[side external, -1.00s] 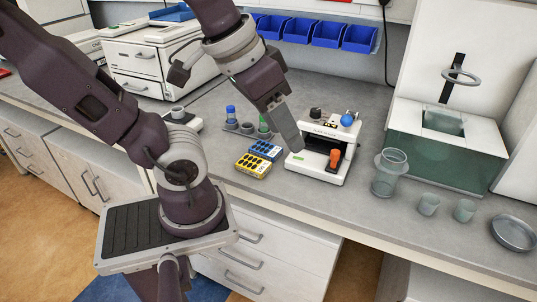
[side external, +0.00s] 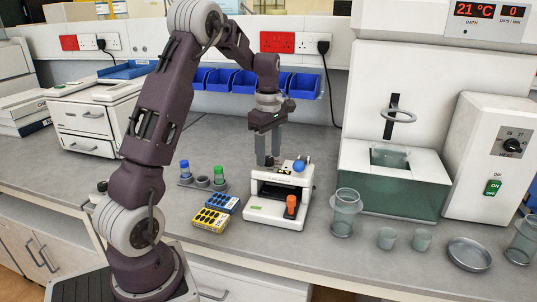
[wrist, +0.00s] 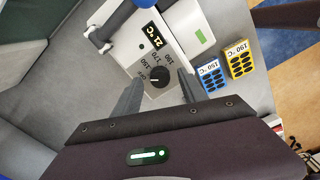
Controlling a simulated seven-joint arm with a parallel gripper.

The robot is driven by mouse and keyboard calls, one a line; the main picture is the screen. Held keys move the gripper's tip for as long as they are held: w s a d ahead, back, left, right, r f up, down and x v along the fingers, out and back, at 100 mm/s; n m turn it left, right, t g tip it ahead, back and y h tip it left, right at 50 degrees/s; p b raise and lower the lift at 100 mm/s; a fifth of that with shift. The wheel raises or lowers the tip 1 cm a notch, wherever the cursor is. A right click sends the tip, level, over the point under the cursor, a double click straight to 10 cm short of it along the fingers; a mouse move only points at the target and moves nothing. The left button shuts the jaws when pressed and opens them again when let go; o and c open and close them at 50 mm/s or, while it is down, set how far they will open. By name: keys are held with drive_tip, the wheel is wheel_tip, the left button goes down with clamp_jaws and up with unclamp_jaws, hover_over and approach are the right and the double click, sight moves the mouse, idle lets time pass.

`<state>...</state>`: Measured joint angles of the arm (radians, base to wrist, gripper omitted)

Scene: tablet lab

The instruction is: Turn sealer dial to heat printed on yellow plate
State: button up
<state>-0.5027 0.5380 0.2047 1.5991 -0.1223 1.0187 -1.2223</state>
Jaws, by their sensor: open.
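The sealer (side external: 279,212) is a white machine on the bench with an orange handle at its front. Its round black dial (wrist: 160,76) is on top, with a pale pointer mark toward the left. My gripper (wrist: 159,78) is open, one finger on each side of the dial, with gaps showing in the wrist view. In the side view the gripper (side external: 268,160) points down at the sealer's top.
A blue plate (side external: 223,203) lies beside the yellow one. Capped tubes (side external: 202,180) stand left; a glass jar (side external: 345,212) stands close on the right.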

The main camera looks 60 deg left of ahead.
drive_tip(key=shift+f, duration=0.35)
clamp_jaws()
